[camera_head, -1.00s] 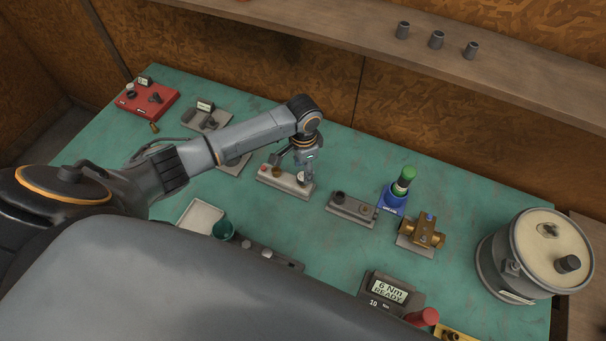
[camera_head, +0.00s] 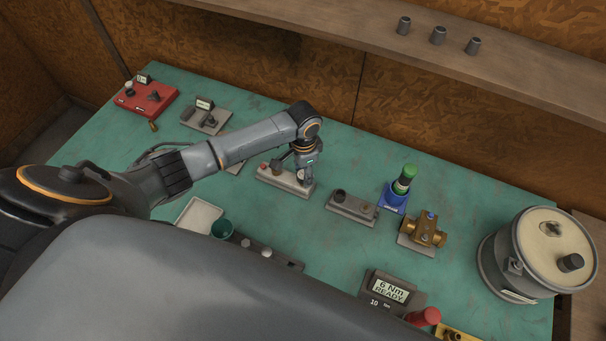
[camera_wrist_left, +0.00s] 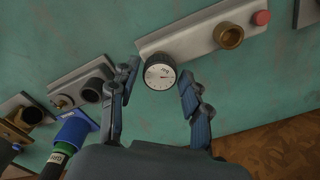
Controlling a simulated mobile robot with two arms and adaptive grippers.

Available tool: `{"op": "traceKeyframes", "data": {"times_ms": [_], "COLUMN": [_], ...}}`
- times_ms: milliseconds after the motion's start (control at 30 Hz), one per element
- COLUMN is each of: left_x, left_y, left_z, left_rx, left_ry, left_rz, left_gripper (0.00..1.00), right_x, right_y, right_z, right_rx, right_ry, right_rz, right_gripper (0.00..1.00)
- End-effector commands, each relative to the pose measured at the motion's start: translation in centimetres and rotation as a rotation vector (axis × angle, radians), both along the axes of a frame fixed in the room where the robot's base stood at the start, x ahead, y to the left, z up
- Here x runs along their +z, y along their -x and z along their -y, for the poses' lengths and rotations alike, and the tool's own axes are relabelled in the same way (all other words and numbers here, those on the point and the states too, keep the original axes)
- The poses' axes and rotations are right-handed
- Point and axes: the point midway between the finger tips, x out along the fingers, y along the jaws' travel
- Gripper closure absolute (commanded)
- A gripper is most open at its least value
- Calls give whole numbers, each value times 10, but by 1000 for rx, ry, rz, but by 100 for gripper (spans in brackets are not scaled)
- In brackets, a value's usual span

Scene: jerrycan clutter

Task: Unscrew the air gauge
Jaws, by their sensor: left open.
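The air gauge (camera_wrist_left: 160,76) is a round white dial with a dark knurled rim, at one end of a long grey block (camera_wrist_left: 192,36). In the head view the gauge (camera_head: 302,176) is partly covered by my left gripper (camera_head: 303,172), which is above that end of the block (camera_head: 270,180). In the left wrist view the two fingers of my left gripper (camera_wrist_left: 160,88) stand open on either side of the gauge, with a gap to it on both sides. My right gripper is not in view.
The same block carries a brass fitting (camera_wrist_left: 229,36) and a red button (camera_wrist_left: 261,18). To the right stand another grey block (camera_head: 352,208), a green-capped bottle on a blue base (camera_head: 392,199), a brass valve (camera_head: 427,232) and a large pot (camera_head: 508,262). Bare green table (camera_head: 330,250) lies in front.

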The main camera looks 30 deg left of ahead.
Motion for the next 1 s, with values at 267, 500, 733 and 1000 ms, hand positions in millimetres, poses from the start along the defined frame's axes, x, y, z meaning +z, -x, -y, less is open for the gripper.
{"op": "traceKeyframes", "data": {"times_ms": [267, 500, 733, 1000], "left_x": [0, 3, 0, 1], "left_y": [0, 0, 0, 0], "left_z": [0, 0, 1, 0], "left_rx": [0, 55, 302, 446], "left_ry": [0, 0, 2, -1], "left_rz": [0, -1, -1, 1], "left_gripper": [97, 97, 97, 97], "right_x": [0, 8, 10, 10], "right_y": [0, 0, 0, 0], "right_z": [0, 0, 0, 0], "right_rx": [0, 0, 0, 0], "right_ry": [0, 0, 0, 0], "right_rz": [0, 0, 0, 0], "right_gripper": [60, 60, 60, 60]}}
